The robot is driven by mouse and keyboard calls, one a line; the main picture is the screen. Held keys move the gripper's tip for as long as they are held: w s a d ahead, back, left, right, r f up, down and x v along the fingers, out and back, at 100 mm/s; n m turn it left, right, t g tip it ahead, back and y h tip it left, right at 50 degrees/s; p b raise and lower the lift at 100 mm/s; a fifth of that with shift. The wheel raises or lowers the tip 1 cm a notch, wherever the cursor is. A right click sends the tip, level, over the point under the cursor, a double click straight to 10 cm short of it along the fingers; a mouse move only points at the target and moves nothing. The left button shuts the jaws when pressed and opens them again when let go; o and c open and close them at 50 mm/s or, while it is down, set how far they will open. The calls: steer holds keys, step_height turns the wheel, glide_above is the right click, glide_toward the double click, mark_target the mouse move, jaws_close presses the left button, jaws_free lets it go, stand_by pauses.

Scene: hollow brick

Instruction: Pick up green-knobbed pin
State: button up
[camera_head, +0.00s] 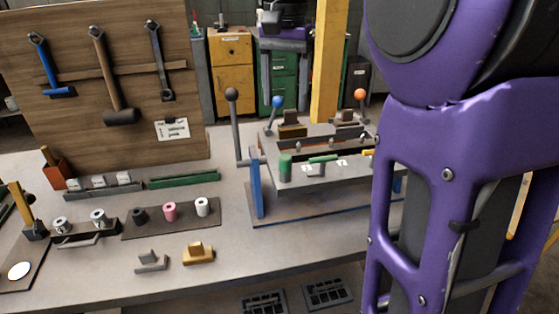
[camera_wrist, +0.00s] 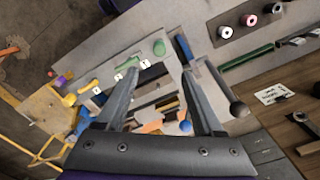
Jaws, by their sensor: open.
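A fixture with a raised grey plate (camera_head: 312,177) stands on the bench in the head view. A short upright green knob (camera_head: 285,167) sits at the plate's left end, and it also shows in the wrist view (camera_wrist: 159,47), where it looks round. It looks like the top of the green-knobbed pin; any shaft below is hidden. A green bar-like handle (camera_head: 322,159) lies beside it, separate from the knob. My gripper (camera_wrist: 162,72) is open with nothing between its fingers, above the fixture. The knob appears just beyond the fingertips.
Levers with a dark ball (camera_head: 232,95), a blue ball (camera_head: 278,102) and an orange ball (camera_head: 360,95) rise behind the plate. A blue upright (camera_head: 256,182) stands left of the knob. A tool board (camera_head: 75,115) stands at the back left. Bare bench lies in front.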

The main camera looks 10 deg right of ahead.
mark_target(285, 157)
step_height(285, 157, down, 15)
steer(key=b, duration=0.3)
steer(key=shift+d+r, duration=0.1)
steer(key=shift+r, duration=0.1)
steer(key=shift+c, duration=0.2)
jaws_close()
